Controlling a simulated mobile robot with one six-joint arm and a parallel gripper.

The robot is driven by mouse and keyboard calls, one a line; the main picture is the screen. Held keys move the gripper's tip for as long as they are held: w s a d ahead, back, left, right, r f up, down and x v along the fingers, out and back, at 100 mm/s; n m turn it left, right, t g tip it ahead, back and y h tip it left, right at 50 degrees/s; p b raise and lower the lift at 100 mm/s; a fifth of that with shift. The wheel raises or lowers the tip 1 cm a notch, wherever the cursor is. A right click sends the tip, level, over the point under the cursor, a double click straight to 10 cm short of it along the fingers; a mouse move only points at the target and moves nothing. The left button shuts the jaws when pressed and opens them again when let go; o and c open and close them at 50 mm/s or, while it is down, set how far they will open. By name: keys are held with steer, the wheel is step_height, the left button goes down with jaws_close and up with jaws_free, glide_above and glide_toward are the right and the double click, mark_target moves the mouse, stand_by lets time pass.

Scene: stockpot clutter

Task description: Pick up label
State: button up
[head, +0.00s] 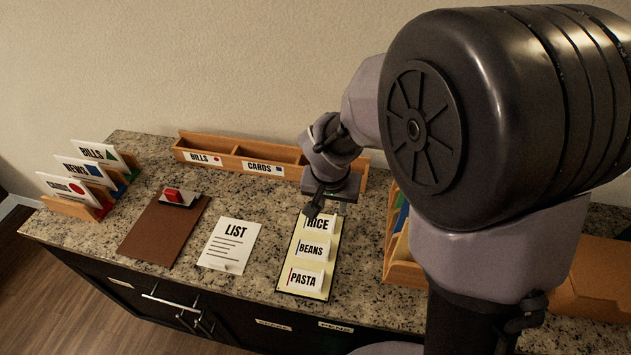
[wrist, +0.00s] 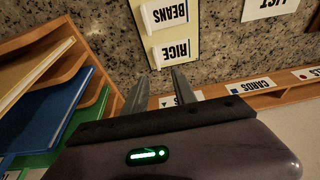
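Three white labels lie in a column on a pale yellow board (head: 325,237) with a dark edge: RICE (head: 319,224), BEANS (head: 312,250) and PASTA (head: 305,279). In the wrist view, RICE (wrist: 175,49) and BEANS (wrist: 165,14) show upside down, and PASTA is out of view. My gripper (head: 313,208) is at the far end of the board, by RICE, partly covering that label's edge in the head view. In the wrist view, my gripper's fingers (wrist: 160,74) are apart with nothing held between them, and RICE lies just beyond their tips.
A wooden divided box (head: 236,160) stands along the wall behind my gripper. A wooden rack of folders (head: 404,270) stands right of the board. Left are a LIST sheet (head: 230,246), a brown clipboard (head: 160,232) and upright cards in a holder (head: 71,208).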

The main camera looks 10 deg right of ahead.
steer(key=b, duration=0.1)
glide_above(334, 221)
steer(key=s+a, duration=0.1)
step_height(334, 221, down, 5)
steer(key=shift+r, duration=0.1)
steer(key=b+x, duration=0.1)
steer(key=x, duration=0.2)
steer(key=b+x, duration=0.1)
steer(key=x, duration=0.1)
steer(key=shift+s+d+b, duration=0.2)
steer(key=shift+s+b, duration=0.15)
jaws_close()
